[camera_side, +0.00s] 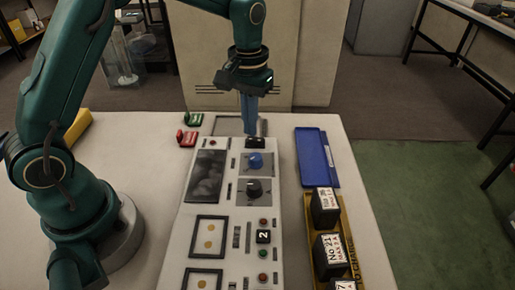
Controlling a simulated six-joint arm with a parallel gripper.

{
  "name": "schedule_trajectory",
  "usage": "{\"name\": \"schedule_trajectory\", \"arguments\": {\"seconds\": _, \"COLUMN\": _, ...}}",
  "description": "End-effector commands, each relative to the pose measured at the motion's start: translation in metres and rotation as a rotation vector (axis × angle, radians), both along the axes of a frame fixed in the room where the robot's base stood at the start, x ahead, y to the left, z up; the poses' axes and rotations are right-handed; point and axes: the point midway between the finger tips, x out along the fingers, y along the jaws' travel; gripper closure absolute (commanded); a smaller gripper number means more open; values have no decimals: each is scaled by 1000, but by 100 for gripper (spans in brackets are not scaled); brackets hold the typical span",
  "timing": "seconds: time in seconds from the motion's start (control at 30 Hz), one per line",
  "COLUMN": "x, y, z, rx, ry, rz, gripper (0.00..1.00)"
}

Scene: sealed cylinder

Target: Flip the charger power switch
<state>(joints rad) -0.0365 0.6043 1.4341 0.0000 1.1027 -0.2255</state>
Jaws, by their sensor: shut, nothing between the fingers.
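A long white panel unit (187,230), which looks like the charger, lies on the table with knobs, a dark screen and framed slots on its top. A small black part (262,142), perhaps the power switch, sits at its far end. My gripper (250,131) points down at this part with its blue fingers shut and empty. The fingertips are at or just above the black part; I cannot tell whether they touch. A blue knob (256,160) and a black knob (254,188) lie just nearer. The switch position is too small to read.
A blue tray (317,158) lies right of the panel, with a yellow holder (349,235) of black labelled blocks (325,211) nearer. Red and green pieces (187,138) lie left of the panel's far end. A pale cabinet (310,50) stands behind the table.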

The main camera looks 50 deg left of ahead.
Motion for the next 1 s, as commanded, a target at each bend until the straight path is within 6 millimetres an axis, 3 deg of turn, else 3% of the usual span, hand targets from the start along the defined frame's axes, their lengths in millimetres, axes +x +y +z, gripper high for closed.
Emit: {"name": "schedule_trajectory", "arguments": {"seconds": 1.0, "x": 0, "y": 0, "z": -15, "rx": -1, "ry": 2, "rz": 0, "gripper": 100}}
